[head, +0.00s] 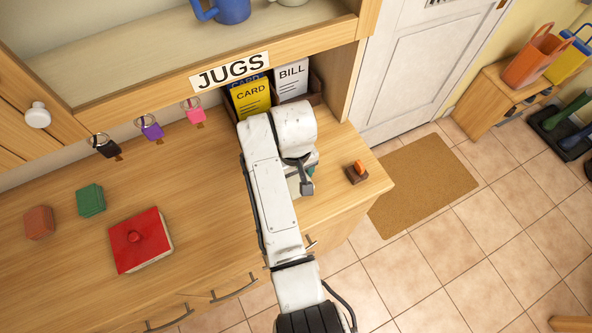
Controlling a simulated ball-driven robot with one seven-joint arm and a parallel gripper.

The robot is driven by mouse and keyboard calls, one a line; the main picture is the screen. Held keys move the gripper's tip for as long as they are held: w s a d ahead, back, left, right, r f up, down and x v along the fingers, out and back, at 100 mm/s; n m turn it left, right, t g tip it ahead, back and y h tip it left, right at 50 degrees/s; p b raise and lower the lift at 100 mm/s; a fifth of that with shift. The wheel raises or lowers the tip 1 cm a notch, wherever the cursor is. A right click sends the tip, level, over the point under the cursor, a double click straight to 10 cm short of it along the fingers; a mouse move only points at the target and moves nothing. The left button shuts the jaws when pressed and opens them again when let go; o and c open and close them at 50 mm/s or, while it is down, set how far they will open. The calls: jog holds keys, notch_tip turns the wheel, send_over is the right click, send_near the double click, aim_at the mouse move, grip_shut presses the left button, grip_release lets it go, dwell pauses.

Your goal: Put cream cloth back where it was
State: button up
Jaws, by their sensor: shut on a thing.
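My gripper (304,187) is over the right part of the wooden counter, mostly behind my own white arm. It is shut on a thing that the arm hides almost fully. A small pale edge and a bit of teal show beside the gripper, too little to name. I cannot make out a cream cloth for certain anywhere. A green folded stack (90,200) and a terracotta one (39,222) lie on the left of the counter (200,190).
A red book-like thing (140,240) with a knob lies left of my arm. A small brown block with an orange top (357,172) sits near the counter's right end. Yellow CARD (250,96) and white BILL (291,80) holders stand behind. Key tags (151,129) hang under the JUGS shelf.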

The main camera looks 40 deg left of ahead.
jog(key=o, duration=1)
jog(key=shift+f, duration=0.1)
notch_tip(320, 180, up, 12)
jog(key=shift+w, duration=0.1)
